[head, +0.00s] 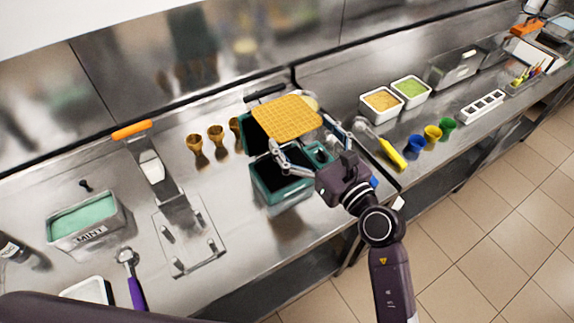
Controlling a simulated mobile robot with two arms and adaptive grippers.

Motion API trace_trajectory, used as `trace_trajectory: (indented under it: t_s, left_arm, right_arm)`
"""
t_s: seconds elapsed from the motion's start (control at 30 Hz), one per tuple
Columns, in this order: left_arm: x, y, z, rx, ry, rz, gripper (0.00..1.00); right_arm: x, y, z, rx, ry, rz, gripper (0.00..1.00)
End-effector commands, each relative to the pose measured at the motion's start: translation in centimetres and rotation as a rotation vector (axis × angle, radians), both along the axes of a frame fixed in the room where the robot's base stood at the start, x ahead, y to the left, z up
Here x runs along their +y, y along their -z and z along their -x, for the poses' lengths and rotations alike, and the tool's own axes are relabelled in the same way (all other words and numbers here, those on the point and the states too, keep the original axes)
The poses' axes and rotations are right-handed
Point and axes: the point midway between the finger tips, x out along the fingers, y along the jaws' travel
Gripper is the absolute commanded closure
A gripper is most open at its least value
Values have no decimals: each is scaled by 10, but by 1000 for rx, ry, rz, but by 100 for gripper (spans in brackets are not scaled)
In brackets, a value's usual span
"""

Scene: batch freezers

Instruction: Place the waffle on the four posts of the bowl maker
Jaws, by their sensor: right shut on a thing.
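The waffle (287,119) is a flat, golden, gridded sheet, seen over the teal waffle iron (285,189) in the middle of the counter. My right gripper (303,139) is at the waffle's near edge and shut on it, one finger on each side. The exact finger contact is partly hidden. The bowl maker (196,226) stands to the left, with a metal base plate, four upright posts, and a tall lever with an orange handle (131,130). Its posts are bare. My left gripper is out of view.
Several waffle cones (216,137) stand behind, between bowl maker and iron. A mint tub (88,222) and a purple-handled scoop (135,285) are at the left. Two tubs (381,103), a yellow-handled scoop (391,155) and coloured cups (432,133) are at the right.

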Motion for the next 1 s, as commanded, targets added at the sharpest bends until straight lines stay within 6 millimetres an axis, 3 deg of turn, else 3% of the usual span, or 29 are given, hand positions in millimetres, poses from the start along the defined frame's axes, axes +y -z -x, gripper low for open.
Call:
trace_trajectory:
  t_s: [0.23,0.33,0.6,0.8,1.0]
  left_arm:
    - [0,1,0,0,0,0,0]
    - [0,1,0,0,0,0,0]
    - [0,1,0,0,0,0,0]
    - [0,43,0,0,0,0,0]
    - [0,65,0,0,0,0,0]
  right_arm:
    - [0,1,0,0,0,0,26]
    - [1,10,1,0,-3,3,26]
    - [-1,67,1,5,0,7,26]
    - [-1,124,0,0,1,1,26]
    - [0,153,0,1,1,-1,26]
